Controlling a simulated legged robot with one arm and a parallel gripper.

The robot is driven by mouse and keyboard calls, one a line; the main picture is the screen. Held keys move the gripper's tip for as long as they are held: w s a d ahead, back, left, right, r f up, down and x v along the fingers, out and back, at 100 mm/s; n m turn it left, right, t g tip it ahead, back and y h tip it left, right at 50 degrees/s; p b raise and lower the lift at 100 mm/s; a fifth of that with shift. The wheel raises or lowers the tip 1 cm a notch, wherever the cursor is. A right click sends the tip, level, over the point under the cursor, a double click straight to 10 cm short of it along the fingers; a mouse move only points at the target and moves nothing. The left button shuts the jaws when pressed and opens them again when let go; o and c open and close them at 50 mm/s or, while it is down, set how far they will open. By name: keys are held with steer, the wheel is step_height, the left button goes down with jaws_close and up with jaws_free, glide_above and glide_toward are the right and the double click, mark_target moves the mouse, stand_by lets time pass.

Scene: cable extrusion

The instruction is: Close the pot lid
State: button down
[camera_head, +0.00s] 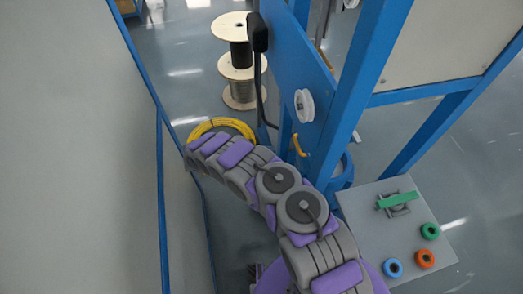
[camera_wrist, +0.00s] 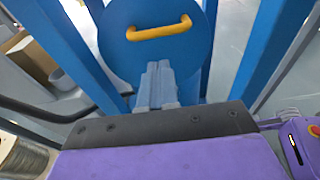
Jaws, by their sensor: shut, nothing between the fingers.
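The pot lid (camera_wrist: 163,52) is a blue disc with a yellow bar handle (camera_wrist: 160,28) in the wrist view. It stands facing my wrist, beyond my gripper. My gripper (camera_wrist: 160,68) is shut and empty, its grey fingers together just below the handle and in front of the lid's lower part. I cannot tell whether the fingertips touch the lid. In the head view the yellow handle (camera_head: 299,145) shows above my arm, and part of the blue pot (camera_head: 343,172) shows beside the frame post. My arm hides much of the pot, and my gripper cannot be made out there.
Blue frame posts (camera_head: 357,85) stand close around the lid. Cable spools (camera_head: 238,62) and a yellow cable coil (camera_head: 222,124) lie beyond my arm. A large grey panel (camera_head: 70,150) fills the left.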

steer(key=d, duration=0.4)
steer(key=w+d+r+y, duration=0.1)
steer(key=d, duration=0.3)
steer(key=w+d+y, duration=0.1)
steer(key=d, duration=0.3)
steer(key=shift+w+d+r, duration=0.15)
steer(key=shift+w+r, duration=0.05)
steer(key=shift+w, duration=0.05)
steer(key=shift+w+f+g+y+p, duration=0.1)
steer(key=shift+g+y+p, duration=0.2)
steer(key=shift+y, duration=0.2)
